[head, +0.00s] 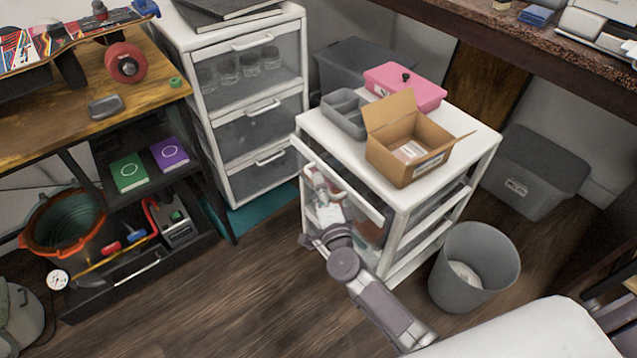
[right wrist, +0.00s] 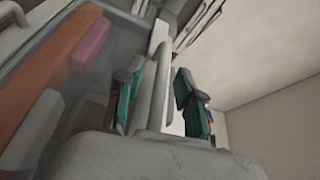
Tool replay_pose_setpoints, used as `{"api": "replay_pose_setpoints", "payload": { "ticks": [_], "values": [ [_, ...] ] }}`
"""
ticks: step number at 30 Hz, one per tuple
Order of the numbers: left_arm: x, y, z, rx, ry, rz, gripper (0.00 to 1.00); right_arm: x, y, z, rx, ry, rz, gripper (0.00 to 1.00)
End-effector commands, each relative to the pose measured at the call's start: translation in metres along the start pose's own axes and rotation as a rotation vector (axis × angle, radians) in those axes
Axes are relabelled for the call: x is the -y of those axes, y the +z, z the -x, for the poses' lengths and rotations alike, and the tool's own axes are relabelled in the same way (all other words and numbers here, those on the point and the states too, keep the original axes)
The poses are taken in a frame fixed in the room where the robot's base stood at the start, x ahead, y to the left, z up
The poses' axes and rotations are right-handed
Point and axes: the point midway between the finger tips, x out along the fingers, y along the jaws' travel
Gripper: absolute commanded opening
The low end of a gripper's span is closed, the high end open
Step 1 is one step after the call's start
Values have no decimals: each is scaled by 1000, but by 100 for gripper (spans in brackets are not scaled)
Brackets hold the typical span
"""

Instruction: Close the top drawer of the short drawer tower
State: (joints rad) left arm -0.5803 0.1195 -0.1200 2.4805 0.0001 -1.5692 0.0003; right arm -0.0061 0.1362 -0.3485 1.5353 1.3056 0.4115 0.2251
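The short drawer tower (head: 478,135) is white with see-through drawer fronts and stands at the centre right in the head view. Its top drawer (head: 365,199) sticks out a little, its white front rim standing off the body with a dark gap behind. My right gripper (head: 322,180) is at that drawer's front, near its handle (head: 338,184). In the right wrist view the teal-padded fingers of my right gripper (right wrist: 160,100) are apart, with a pale bar between them; whether they touch it is unclear. My left gripper is not in view.
An open cardboard box (head: 405,165), a pink box (head: 420,90) and a grey organizer (head: 344,112) stand on the short tower. A taller drawer tower (head: 215,135) is behind left. A grey bin (head: 490,280) stands at right. The wooden floor (head: 245,285) at front left is clear.

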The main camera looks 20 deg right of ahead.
Motion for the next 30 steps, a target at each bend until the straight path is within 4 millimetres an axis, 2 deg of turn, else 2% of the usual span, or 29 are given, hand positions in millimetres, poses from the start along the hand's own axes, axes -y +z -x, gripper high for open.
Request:
{"api": "replay_pose_setpoints", "payload": {
  "ticks": [6,14,18,21,30],
  "values": [
    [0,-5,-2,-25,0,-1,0,0,0,-14,1,0,2,37],
    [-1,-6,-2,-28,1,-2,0,0,0,-15,0,0,1,37],
    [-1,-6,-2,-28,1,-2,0,0,0,-15,0,0,1,14],
    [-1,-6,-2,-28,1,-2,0,0,0,-15,0,0,1,0],
    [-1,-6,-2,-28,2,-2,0,0,0,-14,0,0,1,0]
  ]
}}
